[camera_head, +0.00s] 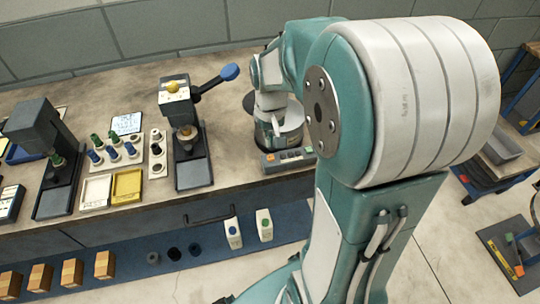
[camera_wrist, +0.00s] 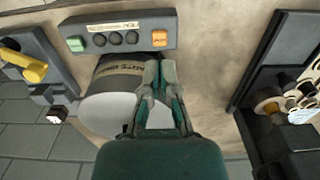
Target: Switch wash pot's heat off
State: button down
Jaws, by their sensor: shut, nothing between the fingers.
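The wash pot (camera_head: 291,124) is a round grey vessel at the right part of the bench, partly hidden by my arm. In the wrist view the pot (camera_wrist: 108,112) shows a pale surface and a dark lettered band, partly behind my gripper. A grey control box (camera_head: 287,159) stands at its front. In the wrist view the box (camera_wrist: 118,48) carries a green button (camera_wrist: 76,44), dark round knobs (camera_wrist: 115,38) and an orange lettered button (camera_wrist: 160,38). My gripper (camera_wrist: 159,66) is shut and empty, its tips close to the box's edge near the orange button. I cannot tell if they touch.
A dark press with a blue-knobbed lever (camera_head: 229,72) stands left of the pot. Two white bottles (camera_head: 264,225) stand on the blue lower shelf (camera_head: 200,262).

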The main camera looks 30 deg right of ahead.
aim_at(269, 158)
jog(key=shift+r, duration=2.45)
jog(key=s+a+r+n+t, duration=0.3)
jog(key=s+a+r+t, duration=0.2)
jog(key=s+a, duration=0.5)
jog(key=s+r, duration=0.1)
jog(key=s, duration=0.1)
jog(key=shift+s+a+r+t, duration=0.15)
jog(key=shift+s+a+t, duration=0.15)
jog(key=shift+s+a, duration=0.1)
jog(key=shift+w+d, duration=0.1)
